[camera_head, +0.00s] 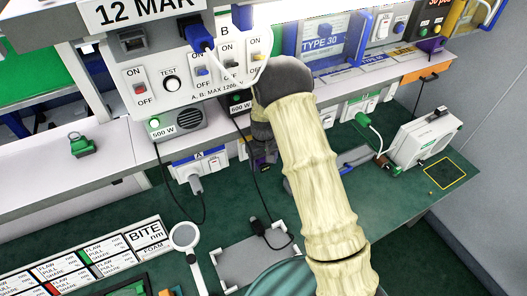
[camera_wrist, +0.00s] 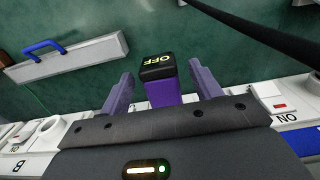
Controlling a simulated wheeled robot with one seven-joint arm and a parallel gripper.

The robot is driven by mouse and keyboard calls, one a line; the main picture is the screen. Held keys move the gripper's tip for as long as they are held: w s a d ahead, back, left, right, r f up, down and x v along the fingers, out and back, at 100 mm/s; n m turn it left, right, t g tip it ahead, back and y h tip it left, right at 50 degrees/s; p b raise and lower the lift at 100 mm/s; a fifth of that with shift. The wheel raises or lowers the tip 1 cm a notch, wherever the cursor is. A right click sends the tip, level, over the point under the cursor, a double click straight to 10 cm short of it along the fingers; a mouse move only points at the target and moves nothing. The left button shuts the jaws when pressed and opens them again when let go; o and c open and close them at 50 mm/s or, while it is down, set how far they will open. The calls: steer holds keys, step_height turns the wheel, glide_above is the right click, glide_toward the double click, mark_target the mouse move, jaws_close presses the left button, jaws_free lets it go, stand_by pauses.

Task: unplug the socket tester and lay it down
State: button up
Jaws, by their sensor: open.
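A purple block with a black end marked OFF, which looks like the socket tester (camera_wrist: 162,92), stands between my gripper's fingers in the wrist view. My gripper (camera_wrist: 161,74) is open, with one finger on each side of it and a small gap visible on both sides. In the head view my gripper (camera_head: 263,158) is low in front of the white socket strip, below the control panel. My own arm hides most of this spot there, and the tester cannot be made out clearly. Its plugged end is hidden in the wrist view.
A dark cable end (camera_head: 257,226) lies by a grey plate (camera_head: 240,262) on the green bench. A white box (camera_head: 425,138) stands to the right.

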steer(key=shift+f, duration=0.45)
steer(key=shift+c, duration=0.4)
steer(key=c, duration=1.2)
steer(key=shift+s+d, duration=0.1)
steer(key=shift+s, duration=0.1)
steer(key=shift+s+d, duration=0.25)
steer(key=shift+s, duration=0.4)
steer(key=shift+s+d, duration=0.25)
steer(key=shift+s, duration=0.35)
